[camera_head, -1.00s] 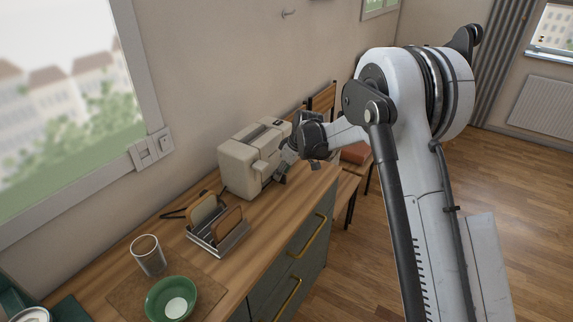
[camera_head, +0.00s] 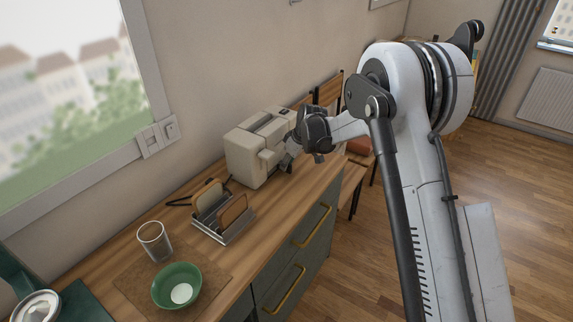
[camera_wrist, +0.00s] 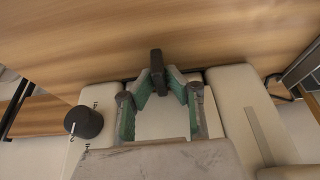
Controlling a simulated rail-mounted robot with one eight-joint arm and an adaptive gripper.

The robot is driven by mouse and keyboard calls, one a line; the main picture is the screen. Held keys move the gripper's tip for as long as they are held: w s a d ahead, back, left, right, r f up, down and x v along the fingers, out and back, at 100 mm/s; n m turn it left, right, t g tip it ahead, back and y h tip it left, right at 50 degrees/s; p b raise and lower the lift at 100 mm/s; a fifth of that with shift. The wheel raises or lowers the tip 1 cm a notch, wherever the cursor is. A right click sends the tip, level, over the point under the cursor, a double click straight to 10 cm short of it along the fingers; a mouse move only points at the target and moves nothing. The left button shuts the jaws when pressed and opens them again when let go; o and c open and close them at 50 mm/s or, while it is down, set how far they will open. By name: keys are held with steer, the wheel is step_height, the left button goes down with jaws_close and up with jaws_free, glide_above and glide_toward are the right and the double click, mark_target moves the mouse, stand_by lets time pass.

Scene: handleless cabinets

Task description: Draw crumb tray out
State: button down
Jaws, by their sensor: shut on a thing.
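The cream toaster (camera_head: 242,158) stands on the wooden counter against the wall. In the wrist view its end face (camera_wrist: 240,110) fills the lower part, with a black dial (camera_wrist: 83,122) at left. A dark tab (camera_wrist: 157,70), which looks like the crumb tray's handle, sits at the toaster's bottom edge by the counter. My gripper (camera_wrist: 159,80) has its green-padded fingers closed in on this tab. In the head view my gripper (camera_head: 288,158) is at the toaster's right end, mostly hidden by my wrist. The tray's body is not clearly visible.
A rack (camera_head: 224,226) with bread slices, a glass (camera_head: 154,242) and a green bowl (camera_head: 177,288) stand nearer on the counter. Drawers with brass handles (camera_head: 312,227) are below. A chair (camera_head: 358,146) stands beyond the counter's far end.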

steer(key=shift+d, duration=0.15)
steer(key=shift+s+d+b, duration=0.5)
steer(key=shift+s+d, duration=0.65)
steer(key=shift+d, duration=0.75)
steer(key=shift+s+d+b, duration=0.5)
steer(key=shift+s+d, duration=0.7)
steer(key=shift+d, duration=0.65)
steer(key=shift+s+d+b, duration=0.5)
steer(key=shift+s+d, duration=0.65)
steer(key=shift+d, duration=0.75)
steer(key=shift+r, duration=0.1)
step_height(320, 180, up, 6)
steer(key=shift+f+p, duration=0.1)
steer(key=shift+p, duration=1.05)
